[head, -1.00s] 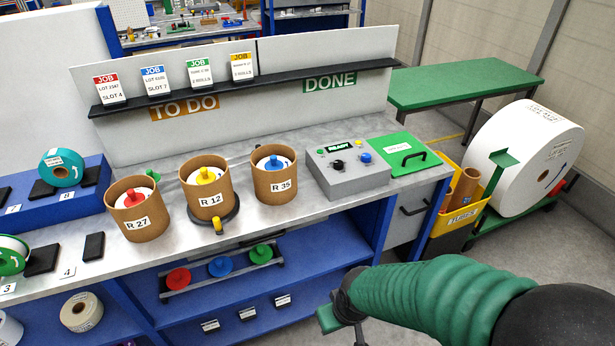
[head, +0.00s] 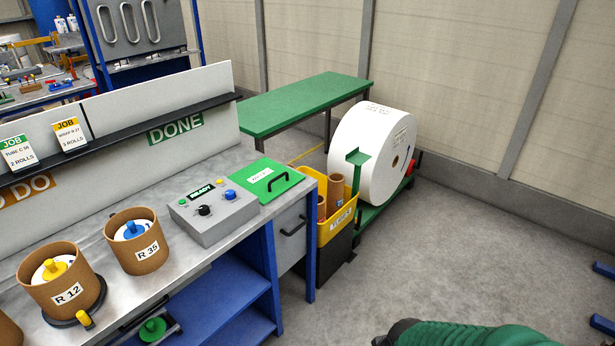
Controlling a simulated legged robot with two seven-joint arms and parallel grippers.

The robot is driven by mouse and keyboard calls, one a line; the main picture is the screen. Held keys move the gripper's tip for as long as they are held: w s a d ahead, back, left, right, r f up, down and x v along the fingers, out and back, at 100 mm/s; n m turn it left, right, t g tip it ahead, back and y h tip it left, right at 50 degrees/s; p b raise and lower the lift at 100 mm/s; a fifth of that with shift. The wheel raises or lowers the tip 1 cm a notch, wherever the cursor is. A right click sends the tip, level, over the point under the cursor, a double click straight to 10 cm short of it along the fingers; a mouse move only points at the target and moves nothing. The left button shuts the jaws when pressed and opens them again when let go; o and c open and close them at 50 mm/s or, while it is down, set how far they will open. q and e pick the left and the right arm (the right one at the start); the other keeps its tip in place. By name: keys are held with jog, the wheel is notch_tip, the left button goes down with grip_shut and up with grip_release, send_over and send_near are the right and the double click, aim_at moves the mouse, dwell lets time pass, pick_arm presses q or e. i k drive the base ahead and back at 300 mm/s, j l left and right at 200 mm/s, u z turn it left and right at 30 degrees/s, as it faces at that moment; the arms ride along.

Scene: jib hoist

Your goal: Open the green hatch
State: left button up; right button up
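The green hatch (head: 254,181) lies flat and closed in the bench top at its right end. It has a white label (head: 260,174) and a black bar handle (head: 284,180) on its right side. My other arm is out of view. Nothing touches the hatch.
A grey control box (head: 213,209) sits just left of the hatch. Cardboard tubs R 35 (head: 133,258) and R 12 (head: 45,286) stand further left. A yellow bin (head: 338,223) and large white roll (head: 366,151) stand right of the bench. Open floor (head: 440,260) lies to the right.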

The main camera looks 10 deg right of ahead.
aim_at(265, 178)
jog(key=i+l+u, duration=0.1)
jog(key=i+u, duration=0.15)
jog(key=u, duration=0.2)
jog(key=i+l+u, duration=0.15)
jog(key=u, duration=0.3)
